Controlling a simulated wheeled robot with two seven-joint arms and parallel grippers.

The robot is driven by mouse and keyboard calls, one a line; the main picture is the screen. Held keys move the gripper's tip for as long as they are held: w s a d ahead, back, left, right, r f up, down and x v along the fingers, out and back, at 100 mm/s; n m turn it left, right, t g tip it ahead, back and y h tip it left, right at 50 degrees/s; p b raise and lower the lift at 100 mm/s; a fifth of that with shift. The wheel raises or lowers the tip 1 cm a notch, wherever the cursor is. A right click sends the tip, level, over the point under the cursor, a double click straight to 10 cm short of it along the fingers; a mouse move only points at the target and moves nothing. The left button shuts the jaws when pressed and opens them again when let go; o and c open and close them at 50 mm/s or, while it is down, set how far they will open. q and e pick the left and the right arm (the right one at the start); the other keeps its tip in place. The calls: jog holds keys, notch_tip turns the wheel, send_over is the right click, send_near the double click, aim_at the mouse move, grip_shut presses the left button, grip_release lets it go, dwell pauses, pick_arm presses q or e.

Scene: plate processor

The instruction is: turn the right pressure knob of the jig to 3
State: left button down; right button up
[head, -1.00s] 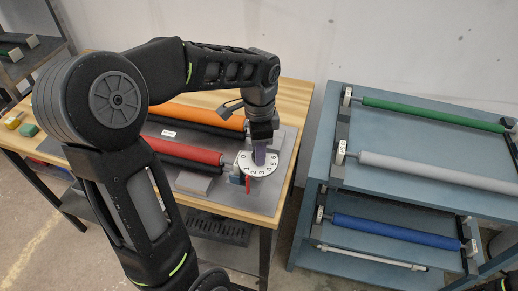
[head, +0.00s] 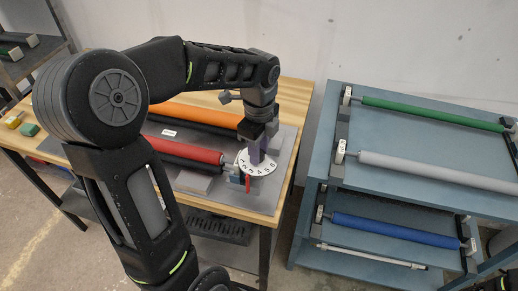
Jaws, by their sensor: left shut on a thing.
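The right pressure knob of the jig has a white numbered dial (head: 262,170) with digits around it and a grey-purple grip (head: 255,154) standing up from its middle. A red pointer (head: 247,183) stands at the dial's front left edge. The small digits are hard to read, so I cannot tell exactly which one lines up with it. My left gripper (head: 257,143) reaches down from above and is shut on the knob's grip. It hides the back of the dial. My right gripper is not in view.
The jig, with a red roller (head: 185,150) and an orange roller (head: 200,114), sits on a wooden table (head: 295,95). A blue rack (head: 400,130) with green, grey and blue rollers stands to the right. Small yellow and green blocks lie at the table's left.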

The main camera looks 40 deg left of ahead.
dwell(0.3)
pick_arm(q)
jog(key=c, duration=1.1)
grip_release()
jog(key=shift+o, duration=0.2)
notch_tip(320, 180, up, 8)
jog(key=shift+f+b, duration=0.1)
jog(key=shift+b, duration=0.35)
